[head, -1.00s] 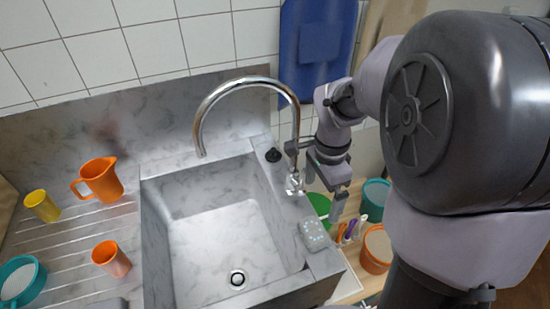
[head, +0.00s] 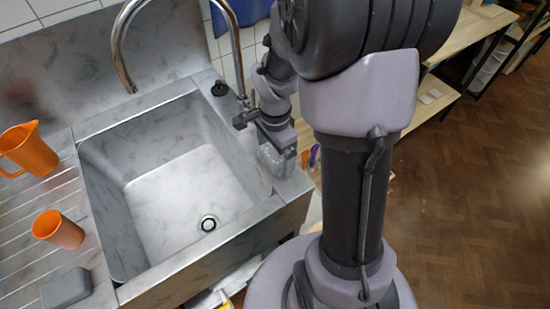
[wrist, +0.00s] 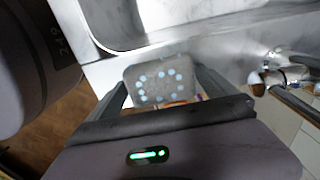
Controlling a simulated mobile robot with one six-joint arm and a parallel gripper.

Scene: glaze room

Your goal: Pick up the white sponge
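The white sponge (wrist: 158,82) looks like a pale grey block with light bluish spots. It lies on the right rim of the sink and shows between my two fingers in the wrist view. In the head view the sponge (head: 272,162) is partly hidden under my gripper (head: 282,143). In the wrist view my gripper (wrist: 161,77) has one finger on each side of the sponge. The fingers look spread, close to its sides; I cannot tell whether they touch it.
The sink basin (head: 165,180) is left of my gripper, with the curved tap (head: 118,45) behind. A dark knob (head: 220,88) sits on the rim. An orange jug (head: 30,150), an orange cup (head: 58,230) and a grey block (head: 66,288) stand on the drainer. Open floor is at right.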

